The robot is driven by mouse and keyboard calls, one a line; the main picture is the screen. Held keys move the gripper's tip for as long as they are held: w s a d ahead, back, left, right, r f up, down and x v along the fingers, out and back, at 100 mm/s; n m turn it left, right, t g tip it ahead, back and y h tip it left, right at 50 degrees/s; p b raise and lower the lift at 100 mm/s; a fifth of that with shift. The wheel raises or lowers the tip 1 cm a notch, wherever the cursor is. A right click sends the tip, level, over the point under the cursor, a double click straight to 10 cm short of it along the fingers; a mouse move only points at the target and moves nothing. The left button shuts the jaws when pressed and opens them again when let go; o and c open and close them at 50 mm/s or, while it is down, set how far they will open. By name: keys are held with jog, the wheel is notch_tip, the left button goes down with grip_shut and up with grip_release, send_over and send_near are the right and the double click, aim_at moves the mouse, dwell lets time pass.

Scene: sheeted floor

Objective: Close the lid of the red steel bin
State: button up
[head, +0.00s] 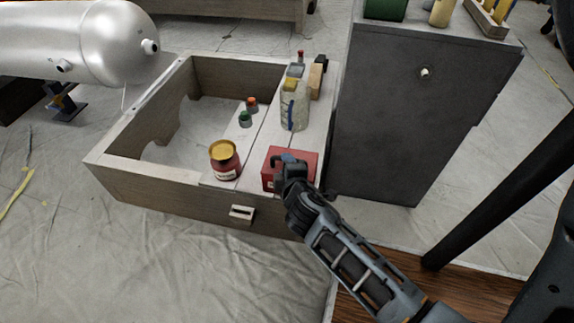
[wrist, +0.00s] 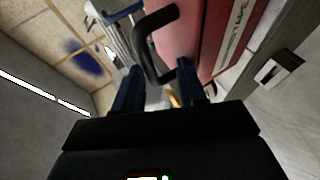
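The red steel bin (head: 290,165) appears as a small red box on the plank top of the wooden frame, at its near right corner. My gripper (head: 287,162) is in front of it and hides part of it; I cannot tell how far its lid stands open. In the wrist view the bin's red side (wrist: 195,35) fills the upper right, with pale lettering. A black bar handle (wrist: 148,50) lies just ahead of my fingers. My gripper (wrist: 158,85) is open, fingers apart, with the handle's lower end near the right fingertip. Contact is unclear.
A red can with a yellow top (head: 225,160) stands left of the bin. A pale jug (head: 294,105) and small bottles (head: 246,118) stand behind. A dark grey cabinet (head: 420,110) is close on the right. The sheeted floor (head: 150,260) in front is clear.

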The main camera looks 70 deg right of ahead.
jog(key=p+v, duration=0.1)
jog(key=v, duration=0.6)
jog(key=shift+s+a, duration=0.2)
jog(key=shift+a, duration=0.1)
jog(key=shift+r, duration=0.15)
jog(key=s+a+r+m+t+y, duration=0.1)
jog(key=s+a+r+t+y, duration=0.25)
jog(key=a, duration=0.55)
jog(key=s+a+r+t+y, duration=0.2)
jog(key=a+r+y, duration=0.15)
jog(key=a, duration=0.45)
jog(key=s+a+r+m+t+y+p, duration=0.1)
jog(key=s+a+r+t+y, duration=0.15)
jog(key=r, duration=0.35)
jog(key=s+a+r+m+t+y, duration=0.1)
jog(key=s+r+m+y, duration=0.1)
jog(key=s+r, duration=0.3)
notch_tip(320, 180, up, 26)
jog(key=w+p, duration=0.1)
jog(key=p, duration=2.4)
jog(key=shift+w+f+g, duration=0.2)
jog(key=shift+w+g, duration=0.1)
jog(key=shift+a, duration=0.15)
